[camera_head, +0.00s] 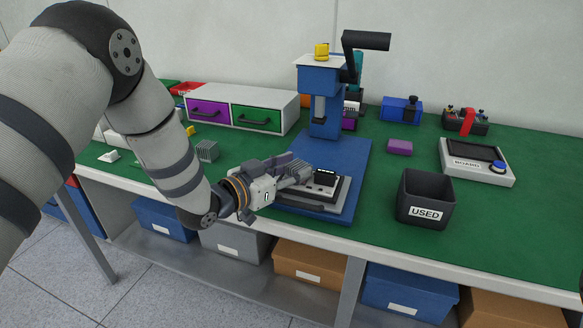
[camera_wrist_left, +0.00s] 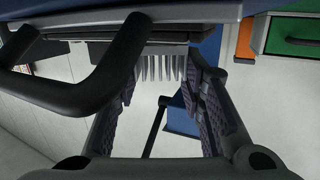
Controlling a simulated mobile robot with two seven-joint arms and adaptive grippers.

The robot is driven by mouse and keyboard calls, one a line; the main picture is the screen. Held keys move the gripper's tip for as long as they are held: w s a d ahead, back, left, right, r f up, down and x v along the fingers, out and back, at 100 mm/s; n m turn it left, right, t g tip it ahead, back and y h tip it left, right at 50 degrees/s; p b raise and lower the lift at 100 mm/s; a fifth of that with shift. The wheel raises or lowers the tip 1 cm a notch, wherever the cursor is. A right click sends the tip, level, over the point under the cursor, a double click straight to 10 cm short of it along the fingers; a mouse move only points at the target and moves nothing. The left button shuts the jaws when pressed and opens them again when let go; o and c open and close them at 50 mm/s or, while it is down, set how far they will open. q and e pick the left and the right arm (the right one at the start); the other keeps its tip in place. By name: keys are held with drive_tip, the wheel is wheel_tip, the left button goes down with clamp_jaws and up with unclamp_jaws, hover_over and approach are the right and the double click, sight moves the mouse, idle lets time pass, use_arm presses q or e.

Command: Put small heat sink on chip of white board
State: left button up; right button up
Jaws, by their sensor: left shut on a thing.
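My left gripper (camera_head: 303,174) reaches in from the left, low over the near part of the blue press base (camera_head: 345,160). In the left wrist view its fingers (camera_wrist_left: 165,75) are closed around a small grey finned heat sink (camera_wrist_left: 163,66). The head view mostly hides this heat sink behind the fingers. A white board (camera_head: 328,191) with dark parts lies on a plate on the press base, right at the fingertips. The chip is hard to make out, and I cannot tell whether the heat sink touches it. My right gripper is not in view.
The blue press (camera_head: 320,95) with a black crank stands behind the board. A black USED bin (camera_head: 425,199) is to the right. A grey finned block (camera_head: 207,151) sits left of the gripper. A drawer unit (camera_head: 243,107) is behind. The front right of the green table is clear.

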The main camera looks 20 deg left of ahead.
use_arm(q)
drive_tip(key=o, duration=1.3)
drive_tip(key=shift+c, duration=0.2)
drive_tip(key=v, duration=1.2)
